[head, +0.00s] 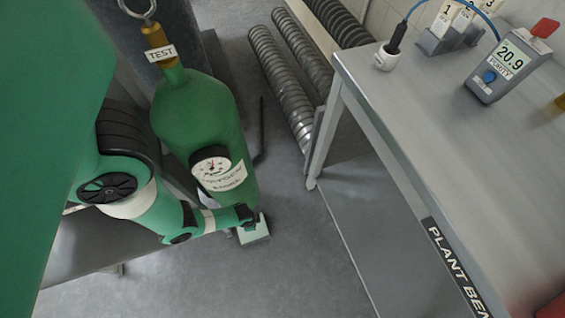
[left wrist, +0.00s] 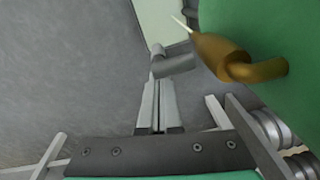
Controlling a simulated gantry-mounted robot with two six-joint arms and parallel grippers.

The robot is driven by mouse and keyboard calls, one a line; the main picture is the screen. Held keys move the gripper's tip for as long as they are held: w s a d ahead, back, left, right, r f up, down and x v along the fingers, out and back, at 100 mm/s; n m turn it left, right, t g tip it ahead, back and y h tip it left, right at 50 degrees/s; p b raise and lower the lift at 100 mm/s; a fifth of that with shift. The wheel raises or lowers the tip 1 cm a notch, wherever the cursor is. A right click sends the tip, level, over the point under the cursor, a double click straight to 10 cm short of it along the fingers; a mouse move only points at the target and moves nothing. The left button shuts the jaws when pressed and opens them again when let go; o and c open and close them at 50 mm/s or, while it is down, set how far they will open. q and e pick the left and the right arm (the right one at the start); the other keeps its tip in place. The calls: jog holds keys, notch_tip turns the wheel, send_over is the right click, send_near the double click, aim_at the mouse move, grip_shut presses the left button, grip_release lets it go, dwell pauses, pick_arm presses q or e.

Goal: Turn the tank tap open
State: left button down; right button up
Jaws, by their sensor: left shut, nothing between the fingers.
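The green oxygen tank (head: 199,112) stands upright, with a dial gauge (head: 211,164) on its front. A brass fitting (head: 158,42) with a TEST tag is at its top. In the left wrist view a brass tap (left wrist: 228,58) with a pale pointed tip comes out of the green tank side (left wrist: 285,25). My left gripper (left wrist: 157,88) is shut and empty, its fingers to the left of the brass tap and apart from it. A small grey piece (left wrist: 174,63) shows by the fingertips; I cannot tell what it belongs to. In the head view the gripper (head: 247,215) is low beside the tank.
A pale green block (head: 254,231) is on the floor beside the tank's base. Coiled hoses (head: 280,85) lie behind.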

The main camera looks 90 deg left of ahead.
pick_arm(q)
jog(key=w+r+g+p, duration=0.3)
jog(key=w+r+p, duration=0.3)
jog(key=r+p, duration=0.4)
jog(key=s+f+b, duration=0.6)
jog(key=f+b, duration=0.3)
jog(key=shift+f+h, duration=0.35)
jog(key=shift+h, duration=0.05)
dwell(0.4)
jog(key=shift+a, duration=0.1)
